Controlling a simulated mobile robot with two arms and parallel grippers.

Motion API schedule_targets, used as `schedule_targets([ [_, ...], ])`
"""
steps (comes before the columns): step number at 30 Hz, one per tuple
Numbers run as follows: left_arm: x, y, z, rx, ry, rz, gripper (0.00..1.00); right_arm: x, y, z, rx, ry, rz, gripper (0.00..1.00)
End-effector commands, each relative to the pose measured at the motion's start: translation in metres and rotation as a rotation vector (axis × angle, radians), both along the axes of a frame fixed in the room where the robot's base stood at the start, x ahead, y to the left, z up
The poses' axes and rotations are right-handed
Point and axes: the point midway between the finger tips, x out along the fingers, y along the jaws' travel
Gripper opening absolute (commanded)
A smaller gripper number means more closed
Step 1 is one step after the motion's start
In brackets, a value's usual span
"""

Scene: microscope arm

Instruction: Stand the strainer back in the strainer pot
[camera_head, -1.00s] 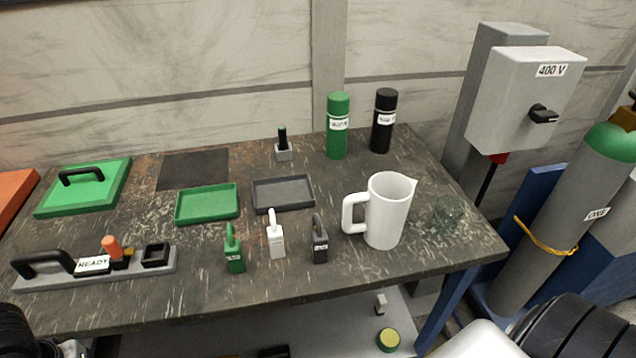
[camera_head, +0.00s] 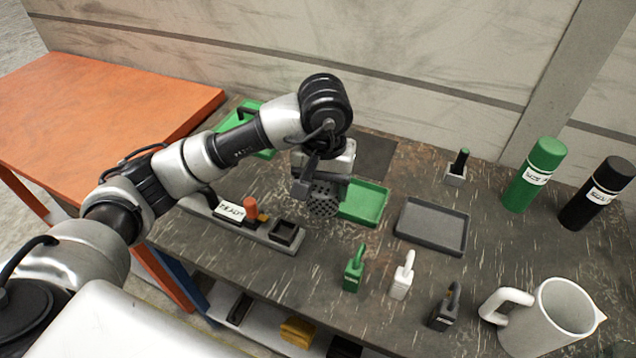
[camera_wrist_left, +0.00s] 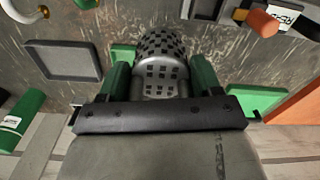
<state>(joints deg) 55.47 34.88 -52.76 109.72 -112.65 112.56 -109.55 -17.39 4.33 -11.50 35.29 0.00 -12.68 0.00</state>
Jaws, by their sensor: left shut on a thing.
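The strainer (camera_head: 323,203) is a dark grey, perforated, rounded piece. In the left wrist view the strainer (camera_wrist_left: 160,48) sits between the two green fingers of my left gripper (camera_wrist_left: 160,78). I cannot tell for sure which thing is the strainer pot; a black square open holder (camera_head: 287,232) stands on the grey base to the left of the strainer and looks empty. My right gripper is not in view.
The grey base carries a READY label and an orange plug (camera_head: 250,208). Several small handled blocks, one green (camera_head: 353,270), stand near the front edge. A white jug (camera_head: 548,325) stands front right.

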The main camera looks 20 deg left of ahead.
Motion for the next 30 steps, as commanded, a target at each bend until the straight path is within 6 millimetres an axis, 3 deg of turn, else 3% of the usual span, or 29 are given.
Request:
schedule_targets([
  [5,0.023,0.034,-0.022,0.003,0.007,0.008,0.39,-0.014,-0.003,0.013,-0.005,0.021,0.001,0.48],
  [13,0.054,0.074,-0.053,0.001,0.002,0.004,0.39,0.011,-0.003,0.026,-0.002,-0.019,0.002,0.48],
  [19,0.059,0.081,-0.066,0.000,0.003,0.000,0.39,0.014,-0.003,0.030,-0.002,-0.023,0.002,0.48],
  [26,0.059,0.081,-0.096,0.000,0.003,-0.001,0.39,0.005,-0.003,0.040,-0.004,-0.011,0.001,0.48],
  [30,0.060,0.081,-0.101,0.000,-0.002,-0.001,0.39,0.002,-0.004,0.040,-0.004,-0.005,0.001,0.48],
])
